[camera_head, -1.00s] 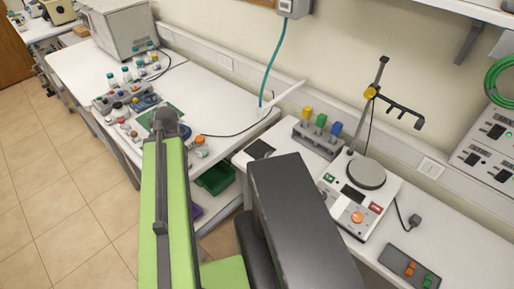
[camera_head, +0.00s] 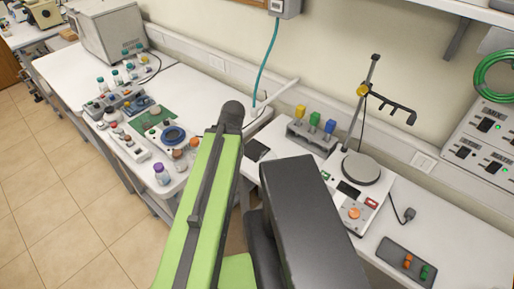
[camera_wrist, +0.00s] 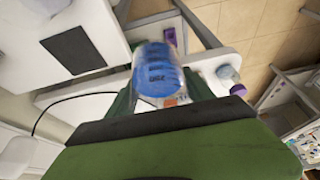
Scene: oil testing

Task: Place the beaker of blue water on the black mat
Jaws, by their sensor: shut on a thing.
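The beaker of blue water (camera_wrist: 157,76) shows slightly blurred in the middle of the wrist view, with dark markings on its side. My gripper (camera_wrist: 160,92) is shut on it; the green fingers show at either side and the dark wrist edge covers its lower part. In the head view my arm hides both gripper and beaker. A dark flat rectangle (camera_head: 258,150), which looks like the black mat, lies at the left end of the right bench, just right of my arm's end. A dark rectangle (camera_wrist: 72,50), probably the same mat, shows left of the beaker in the wrist view.
A hotplate stirrer (camera_head: 361,168) with a stand and a rack of coloured-top items (camera_head: 312,136) stand on the right bench. The left bench (camera_head: 190,85) holds several bottles and a purple-capped bottle (camera_head: 161,174). A teal hose (camera_head: 266,62) hangs between the benches.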

